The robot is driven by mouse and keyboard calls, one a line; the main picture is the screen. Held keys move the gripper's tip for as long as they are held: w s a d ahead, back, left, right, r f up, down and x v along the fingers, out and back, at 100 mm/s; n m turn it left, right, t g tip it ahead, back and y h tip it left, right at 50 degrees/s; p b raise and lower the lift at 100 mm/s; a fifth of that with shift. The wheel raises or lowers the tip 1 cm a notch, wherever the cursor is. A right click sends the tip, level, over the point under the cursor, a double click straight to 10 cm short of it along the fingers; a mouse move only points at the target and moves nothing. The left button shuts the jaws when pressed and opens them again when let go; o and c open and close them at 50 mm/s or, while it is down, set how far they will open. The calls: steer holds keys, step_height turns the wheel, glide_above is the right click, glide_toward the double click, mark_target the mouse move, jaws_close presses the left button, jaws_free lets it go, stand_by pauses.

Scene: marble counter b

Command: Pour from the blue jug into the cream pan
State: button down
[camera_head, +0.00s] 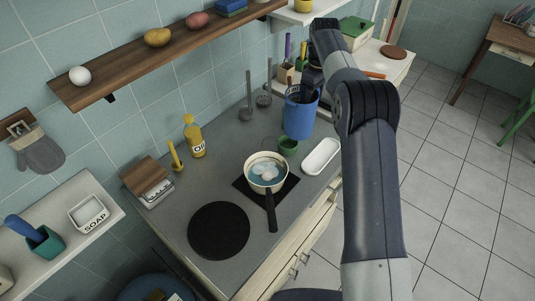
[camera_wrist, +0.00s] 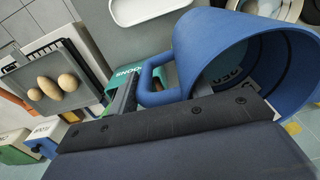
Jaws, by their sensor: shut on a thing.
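The blue jug (camera_head: 300,118) is close to upright in the head view, to the right of and behind the cream pan. My gripper (camera_head: 309,82) is shut on the jug at its far side, partly hidden by my arm. In the wrist view the jaws (camera_wrist: 140,92) close on the handle of the jug (camera_wrist: 225,45), and its wide mouth shows. I cannot tell what is in the jug. The cream pan (camera_head: 250,178) sits on a dark square burner, its handle toward the front. Pale lumps and something bluish lie in it.
A green cup (camera_head: 288,146) stands just in front of the jug, with a white tray (camera_head: 321,157) to its right. A yellow oil bottle (camera_head: 194,138) stands left of the pan. A round black hotplate (camera_head: 219,231) is at front left. A wooden shelf (camera_head: 180,42) runs above.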

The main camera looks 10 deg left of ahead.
steer(key=shift+w+f, duration=0.1)
steer(key=shift+w, duration=0.15)
steer(key=shift+w+f, duration=0.1)
steer(key=shift+f, duration=0.45)
steer(key=shift+s+f, duration=0.25)
steer(key=shift+f, duration=0.45)
steer(key=shift+w+f, duration=0.1)
steer(key=shift+f, duration=2)
steer(key=shift+r, duration=0.1)
